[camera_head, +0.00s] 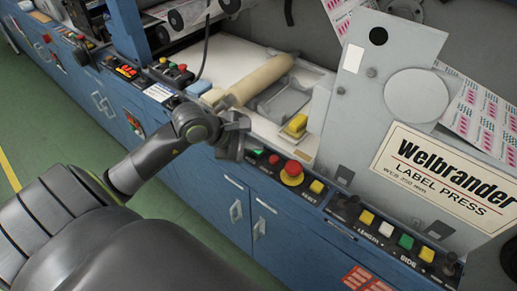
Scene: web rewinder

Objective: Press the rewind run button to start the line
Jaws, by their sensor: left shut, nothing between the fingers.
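My left gripper (240,138) is shut and empty. It is over the front edge of the blue machine, just left of a green button (257,150) on the control strip. The picture does not show clearly whether the fingertips touch that button. To its right are a small red button (274,159), a red mushroom button (292,172) on a yellow base and a yellow button (316,187). No label marking the rewind run button is readable. My right gripper is not in view.
A cardboard-coloured roll (262,80) and a yellow-topped block (296,126) are on the white bed behind the strip. A second button strip (395,236) runs below the Welbrander sign (445,172). A small button box (172,72) stands left. Green floor (30,130) is open at left.

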